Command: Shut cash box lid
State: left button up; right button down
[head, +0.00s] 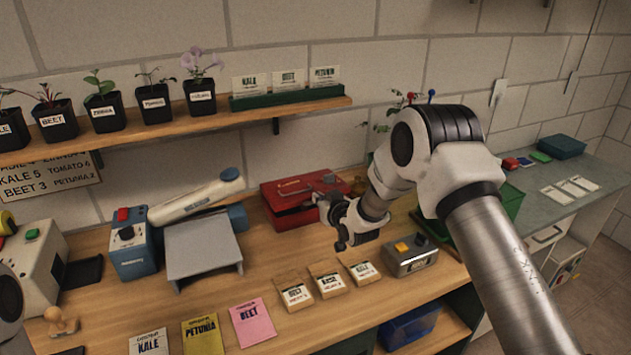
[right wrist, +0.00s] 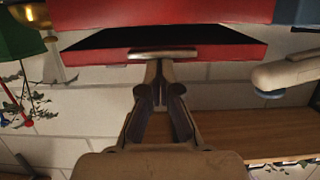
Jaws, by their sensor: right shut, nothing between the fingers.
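The red cash box (head: 288,217) stands at the back of the bench, against the wall. In the right wrist view, which is upside down, a dark gap lies between the red body (right wrist: 165,12) and the red lid (right wrist: 215,55), so the lid is partly open. A metal handle (right wrist: 163,54) is on the lid's edge. My right gripper (head: 328,205) is at the box's right front in the head view. Its fingers (right wrist: 161,88) are shut and empty, pointing at the handle; I cannot tell if they touch it. My left gripper is not in view.
A grey scale-like platform (head: 203,250) and a blue device (head: 132,250) stand left of the box. A shelf with potted seedlings (head: 200,96) hangs above.

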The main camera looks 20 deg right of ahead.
jog(key=shift+s+f+b, duration=0.1)
jog(key=shift+f+b, duration=0.25)
jog(key=shift+f, duration=0.35)
jog(key=shift+r, duration=0.15)
